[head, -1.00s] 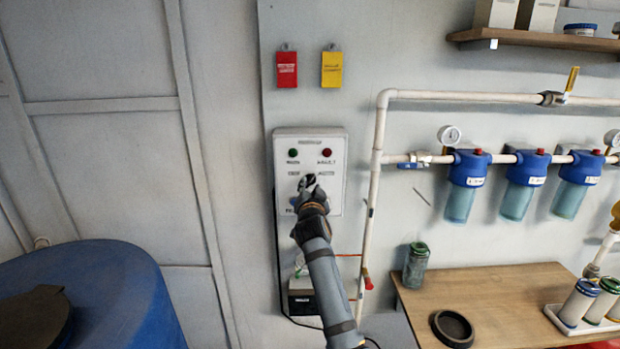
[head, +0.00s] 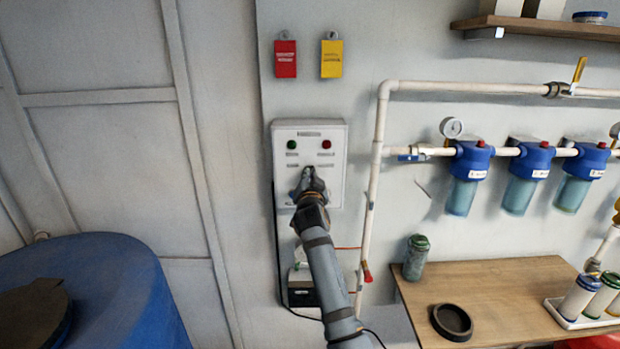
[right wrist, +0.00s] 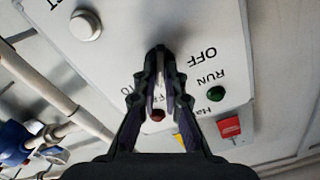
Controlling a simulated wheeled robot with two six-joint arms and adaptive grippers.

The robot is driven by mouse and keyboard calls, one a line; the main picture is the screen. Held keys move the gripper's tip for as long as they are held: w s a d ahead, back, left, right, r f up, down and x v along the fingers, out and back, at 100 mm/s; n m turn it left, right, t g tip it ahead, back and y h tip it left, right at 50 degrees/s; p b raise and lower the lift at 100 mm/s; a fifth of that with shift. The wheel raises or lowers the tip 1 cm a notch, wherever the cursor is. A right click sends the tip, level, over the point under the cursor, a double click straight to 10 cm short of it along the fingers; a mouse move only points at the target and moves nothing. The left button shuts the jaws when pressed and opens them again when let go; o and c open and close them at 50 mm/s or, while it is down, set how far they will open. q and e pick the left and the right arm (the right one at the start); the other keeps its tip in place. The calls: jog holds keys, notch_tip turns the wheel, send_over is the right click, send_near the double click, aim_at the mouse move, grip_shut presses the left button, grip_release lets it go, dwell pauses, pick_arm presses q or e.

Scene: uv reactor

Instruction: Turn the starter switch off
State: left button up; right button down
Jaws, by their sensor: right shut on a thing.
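The starter box (head: 336,188) is a pale panel on the wall with a green lamp (head: 292,144) and a red lamp (head: 326,144). My right gripper (head: 308,178) is at the middle of its face. In the right wrist view the fingers (right wrist: 158,62) are closed together at the panel, around the starter switch. The switch is mostly hidden by the fingers, so its angle cannot be read. The panel appears upside down there, with an OFF label (right wrist: 204,57) beside the fingertips and a round pale button (right wrist: 86,25) at upper left. My left gripper is not in view.
A white pipe (head: 377,160) runs down just right of the box. Blue filter housings (head: 472,165) hang farther right. A red tag (head: 286,58) and a yellow tag (head: 331,58) hang above. A blue barrel (head: 120,290) stands lower left and a wooden table (head: 500,290) lower right.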

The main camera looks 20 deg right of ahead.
pick_arm(q)
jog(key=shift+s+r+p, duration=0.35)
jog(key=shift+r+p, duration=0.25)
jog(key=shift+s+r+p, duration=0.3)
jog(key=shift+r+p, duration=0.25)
jog(key=shift+p, duration=0.05)
pick_arm(e)
jog(key=n, duration=1.1)
jog(key=shift+a+r+n, duration=0.1)
jog(key=shift+n, duration=0.2)
